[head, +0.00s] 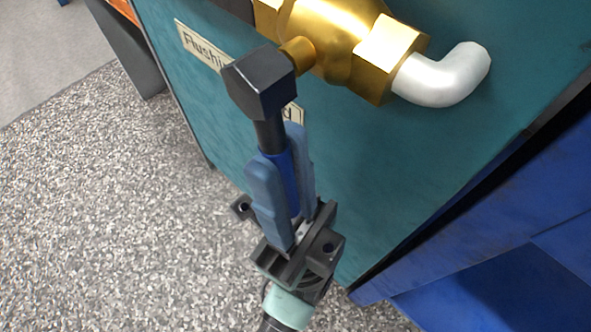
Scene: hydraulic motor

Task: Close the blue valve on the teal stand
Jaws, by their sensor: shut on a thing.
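The blue valve handle (284,178) is a lever with a dark block (260,82) at its pivot end, joined to a brass valve body (335,35). The lever points down and toward the front from the block, at an angle to the pipe line. The valve is mounted on the teal stand (420,150). My gripper (282,155) is shut around the blue lever, with one blue-grey finger on each side. The fingers hide part of the lever.
A white pipe elbow (445,76) leaves the brass body on the right. A label (203,48), partly covered, is on the stand. A blue structure (500,215) stands close on the right. Speckled floor (110,200) lies open on the left.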

